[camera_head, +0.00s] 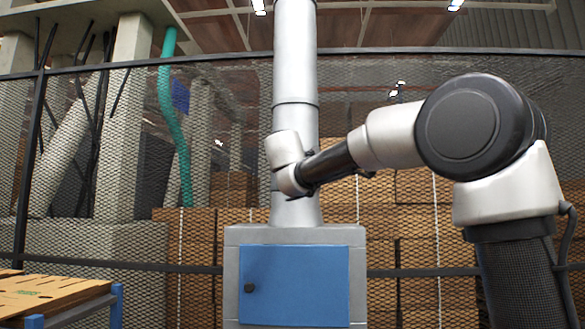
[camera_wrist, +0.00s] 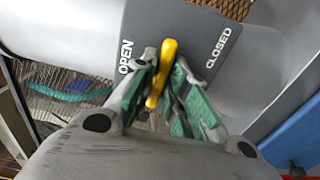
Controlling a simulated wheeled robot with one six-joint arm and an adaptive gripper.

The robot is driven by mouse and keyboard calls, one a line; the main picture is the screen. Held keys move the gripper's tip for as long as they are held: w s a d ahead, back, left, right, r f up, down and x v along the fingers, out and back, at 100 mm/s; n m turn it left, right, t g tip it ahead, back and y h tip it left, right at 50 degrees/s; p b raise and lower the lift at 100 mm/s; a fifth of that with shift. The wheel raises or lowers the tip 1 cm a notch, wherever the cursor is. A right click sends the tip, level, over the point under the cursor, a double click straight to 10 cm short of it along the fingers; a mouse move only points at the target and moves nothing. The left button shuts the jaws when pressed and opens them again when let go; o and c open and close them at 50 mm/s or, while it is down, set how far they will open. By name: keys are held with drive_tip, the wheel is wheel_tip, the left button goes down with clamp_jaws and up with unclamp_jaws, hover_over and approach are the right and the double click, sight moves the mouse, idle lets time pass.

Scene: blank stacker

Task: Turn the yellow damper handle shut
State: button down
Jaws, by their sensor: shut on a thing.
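The yellow damper handle (camera_wrist: 157,88) shows in the wrist view, in front of a dark grey plate (camera_wrist: 190,22) lettered OPEN on the left and CLOSED on the right. The handle lies between the two words, nearer to OPEN in the picture. My gripper (camera_wrist: 165,62) is shut on the handle, with a green-padded finger on each side of it. In the head view, my arm reaches left to the vertical grey duct (camera_head: 296,60); the handle and plate cannot be made out there, and my wrist covers part of the duct.
The duct rises from a grey cabinet (camera_head: 235,280) with a blue door (camera_head: 295,290) and dark knob. A mesh fence (camera_head: 230,130) stands behind, with stacked cardboard boxes (camera_head: 412,250) beyond. A table with flat cardboard (camera_head: 50,292) is at the lower left.

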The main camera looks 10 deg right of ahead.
drive_tip(key=shift+f, duration=0.1)
idle(0.4)
drive_tip(key=c, duration=1.5)
unclamp_jaws()
drive_tip(key=v, duration=1.2)
